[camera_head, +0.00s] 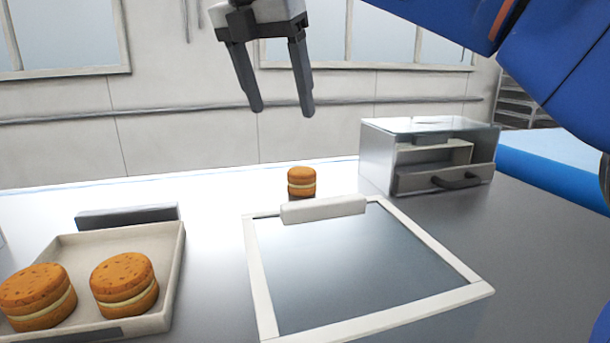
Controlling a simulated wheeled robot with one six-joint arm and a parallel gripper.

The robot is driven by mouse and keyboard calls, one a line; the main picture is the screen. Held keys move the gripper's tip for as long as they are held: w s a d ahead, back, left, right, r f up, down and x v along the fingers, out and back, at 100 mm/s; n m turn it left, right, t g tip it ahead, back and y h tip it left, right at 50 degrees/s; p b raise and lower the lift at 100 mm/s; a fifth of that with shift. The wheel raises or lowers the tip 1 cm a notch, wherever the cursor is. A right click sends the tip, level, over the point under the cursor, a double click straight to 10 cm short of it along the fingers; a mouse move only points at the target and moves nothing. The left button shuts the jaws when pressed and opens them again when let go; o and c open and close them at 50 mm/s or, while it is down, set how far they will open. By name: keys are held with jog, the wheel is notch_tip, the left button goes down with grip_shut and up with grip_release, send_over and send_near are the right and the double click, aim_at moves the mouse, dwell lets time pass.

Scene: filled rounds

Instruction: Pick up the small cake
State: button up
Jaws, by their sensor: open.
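A small cake (301,182), an orange-brown round with a pale filling band, stands alone on the grey counter behind the white-framed panel. Two larger-looking filled cakes, one at the left (37,296) and one to its right (124,285), sit in a pale tray (172,254) at the lower left. My gripper (281,110) hangs in the upper middle of the view, fingers pointing down. It is open and empty, well above the counter and apart from the small cake.
A white-framed panel (258,291) with a pale bar (323,209) at its back edge lies in the middle front. A metal box with a handled front (445,178) stands at the back right. Counter between tray and frame is clear.

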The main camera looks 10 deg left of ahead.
aim_at(299, 171)
jog(key=x, duration=1.7)
jog(key=shift+w+d+f, duration=0.1)
jog(key=shift+w+f, duration=0.1)
jog(key=c, duration=0.8)
